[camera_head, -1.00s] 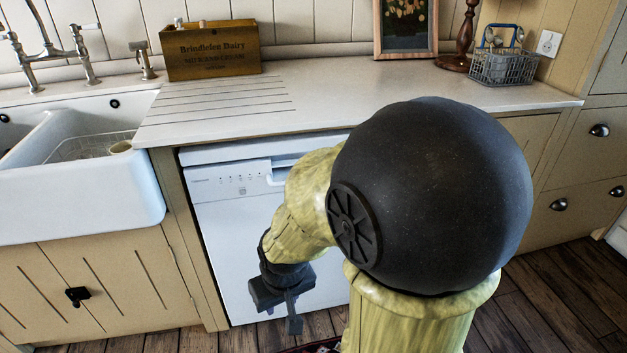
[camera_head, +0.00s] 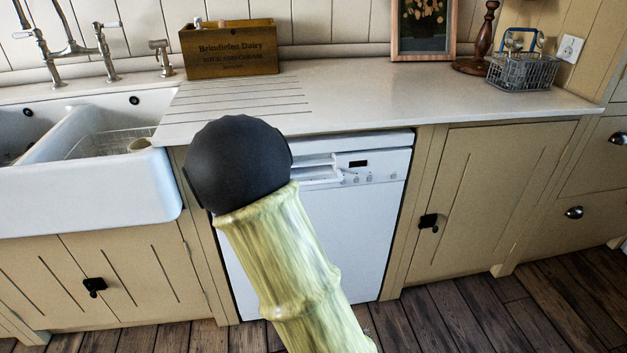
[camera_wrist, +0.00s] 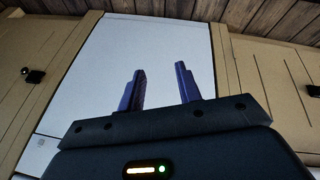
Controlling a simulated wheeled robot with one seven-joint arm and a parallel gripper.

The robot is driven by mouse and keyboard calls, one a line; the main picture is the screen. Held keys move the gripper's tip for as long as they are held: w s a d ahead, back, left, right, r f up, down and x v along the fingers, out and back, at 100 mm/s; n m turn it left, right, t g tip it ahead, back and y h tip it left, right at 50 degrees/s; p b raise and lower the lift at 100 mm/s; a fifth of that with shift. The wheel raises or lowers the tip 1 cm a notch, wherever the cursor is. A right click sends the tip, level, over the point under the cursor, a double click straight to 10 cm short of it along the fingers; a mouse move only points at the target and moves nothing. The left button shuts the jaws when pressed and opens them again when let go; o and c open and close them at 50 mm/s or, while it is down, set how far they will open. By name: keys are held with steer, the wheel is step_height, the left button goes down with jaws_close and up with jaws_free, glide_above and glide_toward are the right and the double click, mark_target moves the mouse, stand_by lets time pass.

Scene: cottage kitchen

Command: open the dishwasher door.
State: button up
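The white dishwasher (camera_head: 372,225) stands under the worktop between beige cabinets, with its door closed flat in line with them. Its control strip (camera_head: 375,171) has a dark display and several knobs, and a recessed handle (camera_head: 318,172) shows at the top middle, partly behind my arm. In the wrist view the white door (camera_wrist: 165,60) fills the middle, seen upside down. My gripper (camera_wrist: 159,84) is open, with its two dark fingers apart and nothing between them, in front of the door. In the head view my arm hides the gripper and the left part of the dishwasher.
A white double sink (camera_head: 80,190) is at the left. A wooden crate (camera_head: 228,50), a picture frame (camera_head: 423,32) and a wire basket (camera_head: 522,70) stand on the worktop (camera_head: 365,95). The wooden floor (camera_head: 480,315) before the right cabinet (camera_head: 490,200) looks clear.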

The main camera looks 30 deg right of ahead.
mark_target(313, 183)
steer(key=w+d+f+n+t+h, duration=0.1)
steer(key=w+d+n+t+h, duration=0.1)
steer(key=d+h, duration=0.25)
steer(key=w+r+n+t+h+p, duration=0.2)
steer(key=w+r+n+t+h, duration=0.2)
steer(key=r+n+t, duration=0.3)
step_height(313, 183, up, 6)
steer(key=shift+w+d+f+t+h, duration=0.15)
steer(key=shift+d+t+h, duration=0.15)
steer(key=shift+t+h, duration=0.65)
steer(key=b+x, duration=0.2)
steer(key=x, duration=1.5)
steer(key=shift+w, duration=0.3)
jaws_close()
